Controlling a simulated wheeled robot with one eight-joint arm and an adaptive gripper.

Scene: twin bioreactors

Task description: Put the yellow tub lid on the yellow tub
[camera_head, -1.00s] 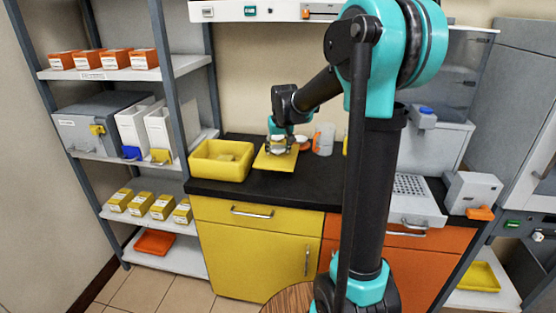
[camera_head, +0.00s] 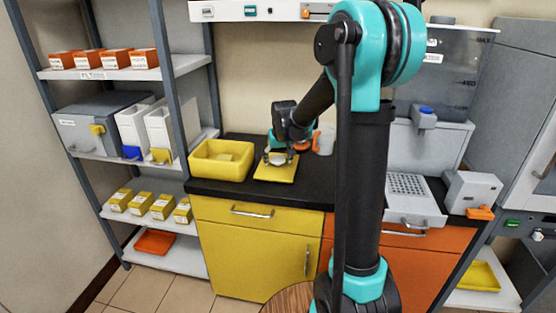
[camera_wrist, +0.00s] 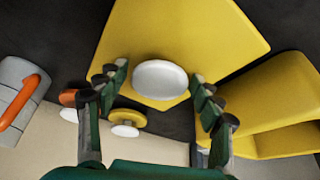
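The yellow tub lid (camera_head: 277,175) is a flat yellow square plate lying on the dark counter, just right of the yellow tub. Its round white knob (camera_wrist: 160,80) shows in the wrist view. The yellow tub (camera_head: 221,175) stands open at the top on the counter; its side also shows at the right of the wrist view (camera_wrist: 270,105). My gripper (camera_head: 280,160) is over the lid. In the wrist view my gripper (camera_wrist: 158,80) is open, one finger on each side of the knob, with small gaps visible.
A white container with an orange handle (camera_wrist: 20,95) stands on the right of the lid; it also shows in the head view (camera_head: 324,140). A small yellow disc with a white knob (camera_wrist: 127,122) is behind my gripper. The wall and a shelf rack (camera_head: 175,80) bound the counter.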

